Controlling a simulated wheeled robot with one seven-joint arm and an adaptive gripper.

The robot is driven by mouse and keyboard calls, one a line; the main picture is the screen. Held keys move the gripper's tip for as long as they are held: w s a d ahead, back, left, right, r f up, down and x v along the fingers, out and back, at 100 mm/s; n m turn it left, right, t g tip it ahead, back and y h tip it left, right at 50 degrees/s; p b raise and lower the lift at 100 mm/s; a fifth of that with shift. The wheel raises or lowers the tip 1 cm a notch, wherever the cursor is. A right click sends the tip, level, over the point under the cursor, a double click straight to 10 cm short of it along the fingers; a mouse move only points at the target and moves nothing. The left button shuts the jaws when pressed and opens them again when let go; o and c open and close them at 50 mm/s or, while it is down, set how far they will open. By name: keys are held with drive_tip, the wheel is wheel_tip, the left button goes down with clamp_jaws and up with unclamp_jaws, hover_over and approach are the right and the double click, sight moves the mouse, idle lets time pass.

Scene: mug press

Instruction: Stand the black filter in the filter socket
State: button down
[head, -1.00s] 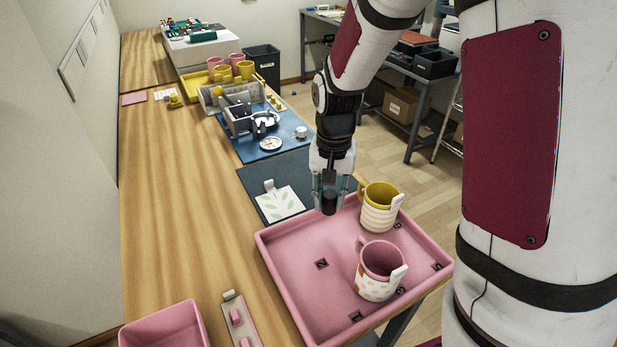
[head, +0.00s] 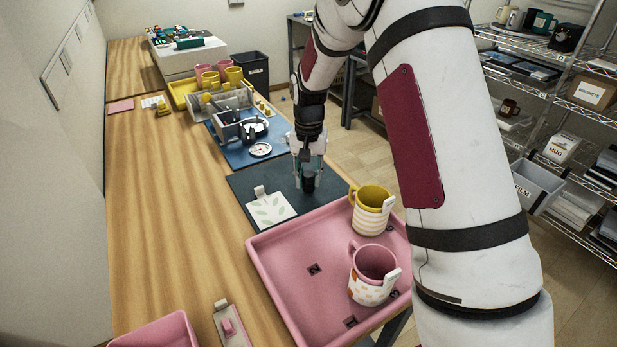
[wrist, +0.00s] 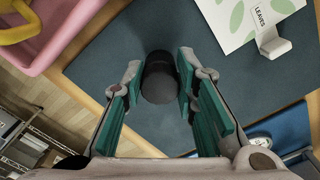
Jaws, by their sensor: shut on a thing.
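My gripper (head: 306,172) is shut on the black filter (wrist: 159,84), a short dark cylinder between the two green-padded fingers in the wrist view. In the head view the filter (head: 309,185) hangs upright or nearly so at the fingertips, over the dark blue-grey mat (head: 325,183). Its height above the mat is hard to judge. I cannot make out which part is the filter socket. A grey press-like device (head: 230,126) stands on the blue mat farther back, with a round white dial (head: 260,149) in front of it.
The pink tray (head: 285,292) at the front holds a yellow striped mug (head: 371,210) and a pink mug (head: 373,272). A white leaf-print card (head: 270,211) lies on the dark mat's left part.

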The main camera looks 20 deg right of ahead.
drive_tip(key=shift+f, duration=0.2)
drive_tip(key=shift+f, duration=0.1)
drive_tip(key=shift+f, duration=0.1)
drive_tip(key=c, duration=1.3)
unclamp_jaws()
